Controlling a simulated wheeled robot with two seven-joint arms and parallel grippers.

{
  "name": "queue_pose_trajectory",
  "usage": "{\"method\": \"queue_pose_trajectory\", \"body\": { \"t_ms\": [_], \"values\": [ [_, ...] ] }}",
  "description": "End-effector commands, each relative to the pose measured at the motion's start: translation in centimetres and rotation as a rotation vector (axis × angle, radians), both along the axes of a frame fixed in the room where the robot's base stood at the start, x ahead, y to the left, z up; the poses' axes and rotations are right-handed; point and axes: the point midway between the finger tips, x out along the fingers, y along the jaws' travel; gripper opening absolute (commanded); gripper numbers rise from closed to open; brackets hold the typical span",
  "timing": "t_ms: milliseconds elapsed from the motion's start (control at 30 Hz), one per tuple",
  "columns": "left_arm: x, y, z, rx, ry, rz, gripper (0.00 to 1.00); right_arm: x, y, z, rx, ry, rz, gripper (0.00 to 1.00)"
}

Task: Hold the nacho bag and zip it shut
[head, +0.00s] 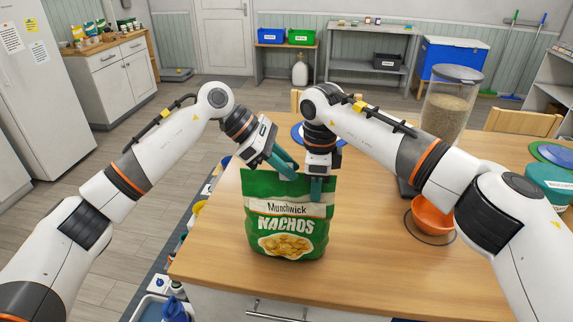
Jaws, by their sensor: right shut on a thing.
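The nacho bag (288,232) is green with a white "Munchwick" band and a picture of chips. It stands upright near the front edge of the wooden table. My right gripper (316,190) points down at the bag's top right part and is shut on it, with its teal fingers over the front. My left gripper (291,172) is at the bag's top edge, left of the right gripper, its teal fingers slanting down to the right. Whether its fingers are apart or closed is unclear. The zip is too small to make out, and the grippers cover part of the top edge.
On the table (370,262), an orange bowl (432,215) and a tall clear container of kibble (450,105) stand to the right. A teal tub (548,182) is at the far right. The table's front edge is close to the bag.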

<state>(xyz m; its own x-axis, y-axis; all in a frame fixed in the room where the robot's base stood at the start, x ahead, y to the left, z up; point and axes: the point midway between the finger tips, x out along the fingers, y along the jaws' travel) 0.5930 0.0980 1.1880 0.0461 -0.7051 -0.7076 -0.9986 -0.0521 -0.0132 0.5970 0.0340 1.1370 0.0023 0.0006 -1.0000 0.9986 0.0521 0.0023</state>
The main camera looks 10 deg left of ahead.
Motion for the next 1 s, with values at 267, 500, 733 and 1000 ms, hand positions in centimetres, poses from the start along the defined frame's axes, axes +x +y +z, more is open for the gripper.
{"method": "queue_pose_trajectory", "body": {
  "t_ms": [267,500,733,1000],
  "values": [
    [-0.1,0.6,-0.1,0.0,0.003,-0.003,0.0,0.0,-0.1,-0.7,-0.005,0.005,-0.004,0.0],
    [-0.4,5.9,-0.1,0.001,0.006,-0.001,0.0,0.1,-0.2,-0.7,-0.005,0.004,-0.006,0.0],
    [-0.6,8.4,-0.1,0.0,0.004,-0.008,0.0,0.1,-0.2,-0.7,-0.005,0.003,-0.007,0.0],
    [-0.6,8.4,-0.1,0.0,0.003,-0.007,0.0,0.1,-0.3,-0.7,-0.006,0.003,-0.008,0.0]
  ]
}}
